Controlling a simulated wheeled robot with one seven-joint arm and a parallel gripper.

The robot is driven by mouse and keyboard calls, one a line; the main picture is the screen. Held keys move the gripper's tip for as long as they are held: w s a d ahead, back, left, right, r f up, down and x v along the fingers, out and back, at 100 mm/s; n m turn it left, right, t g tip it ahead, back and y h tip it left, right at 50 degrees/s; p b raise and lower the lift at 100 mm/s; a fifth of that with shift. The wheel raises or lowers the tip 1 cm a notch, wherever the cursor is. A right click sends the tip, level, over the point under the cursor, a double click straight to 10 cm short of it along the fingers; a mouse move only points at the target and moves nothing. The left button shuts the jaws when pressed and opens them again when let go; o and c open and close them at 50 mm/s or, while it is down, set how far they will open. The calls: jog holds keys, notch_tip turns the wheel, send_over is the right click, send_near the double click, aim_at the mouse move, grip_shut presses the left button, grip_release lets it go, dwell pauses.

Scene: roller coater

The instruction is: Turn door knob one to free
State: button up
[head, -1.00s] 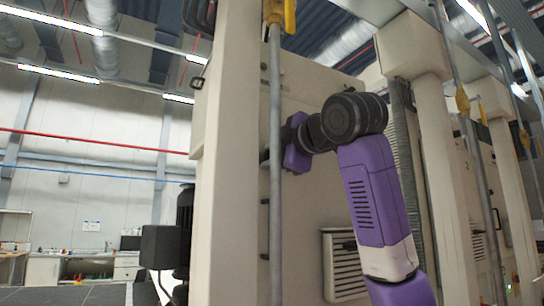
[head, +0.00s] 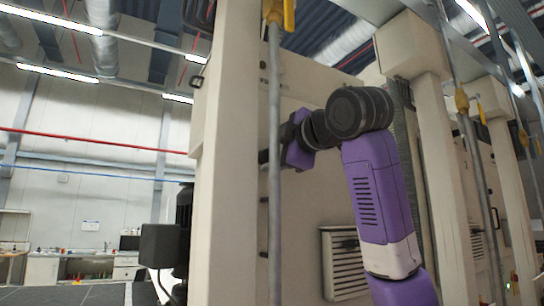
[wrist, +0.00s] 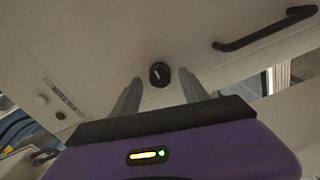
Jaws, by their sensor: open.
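A small round black door knob (wrist: 160,74) with a light bar across it is on the cream door panel (wrist: 110,45) in the wrist view. The bar looks tilted. My gripper (wrist: 158,82) is open, with its two grey fingers on either side of the knob in the picture. I cannot tell how far the fingertips are from the panel; no contact shows. In the head view my purple and black arm reaches behind a thin grey pipe, and the knob and fingertips are hidden there.
A black bar handle (wrist: 265,30) is on the panel at upper right in the wrist view. A vertical grey pipe (head: 275,170) and a cream column (head: 228,170) stand close to my arm in the head view. A louvred vent (head: 345,265) is lower on the panel.

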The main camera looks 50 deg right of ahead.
jog(key=b+v, duration=0.1)
jog(key=v, duration=0.5)
jog(key=shift+s+b, duration=0.35)
